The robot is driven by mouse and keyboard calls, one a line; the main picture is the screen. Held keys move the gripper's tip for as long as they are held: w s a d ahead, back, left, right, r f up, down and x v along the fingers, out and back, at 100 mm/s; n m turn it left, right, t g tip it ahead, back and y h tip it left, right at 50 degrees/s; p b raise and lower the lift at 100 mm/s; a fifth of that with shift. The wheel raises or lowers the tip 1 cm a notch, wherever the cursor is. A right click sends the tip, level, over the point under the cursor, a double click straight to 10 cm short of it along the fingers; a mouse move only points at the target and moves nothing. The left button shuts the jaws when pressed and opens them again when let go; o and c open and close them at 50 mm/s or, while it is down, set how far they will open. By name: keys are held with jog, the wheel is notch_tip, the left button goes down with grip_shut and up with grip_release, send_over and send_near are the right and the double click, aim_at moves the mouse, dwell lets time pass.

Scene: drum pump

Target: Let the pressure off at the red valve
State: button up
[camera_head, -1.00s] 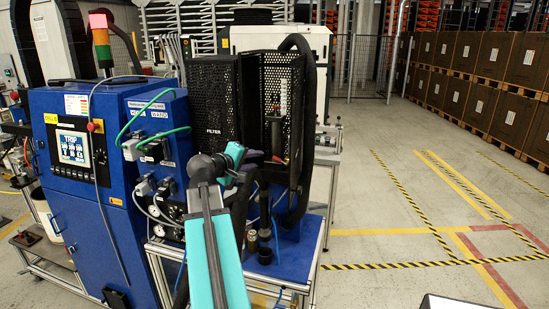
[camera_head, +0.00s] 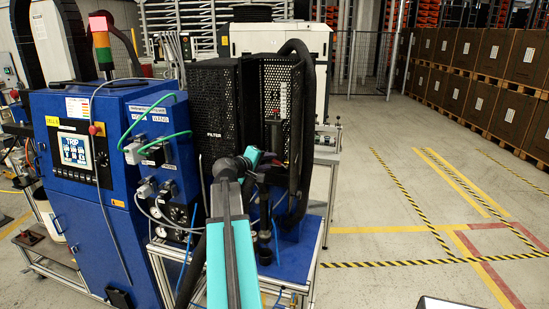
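My teal and black arm reaches up from the bottom middle toward the pump stand. Its dark gripper (camera_head: 278,170) is at the front of the black perforated housing, over the blue stand. The gripper is small and dark against dark parts, so I cannot tell whether its fingers are open or shut. The red valve cannot be made out clearly; the gripper and wrist cover much of the area in front of the housing. Dark vertical pipework (camera_head: 264,240) stands on the blue base below the gripper.
A blue control cabinet (camera_head: 75,215) stands at left, with a screen (camera_head: 75,150) reading TRIP and a signal tower (camera_head: 101,40) topped in red. Green and grey hoses hang from its side. A black filter housing (camera_head: 220,105) is behind my wrist. The marked floor at right is clear.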

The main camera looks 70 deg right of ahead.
aim_at(272, 161)
jog(key=shift+p+x, duration=0.7)
jog(key=shift+x, duration=1.55)
grip_shut()
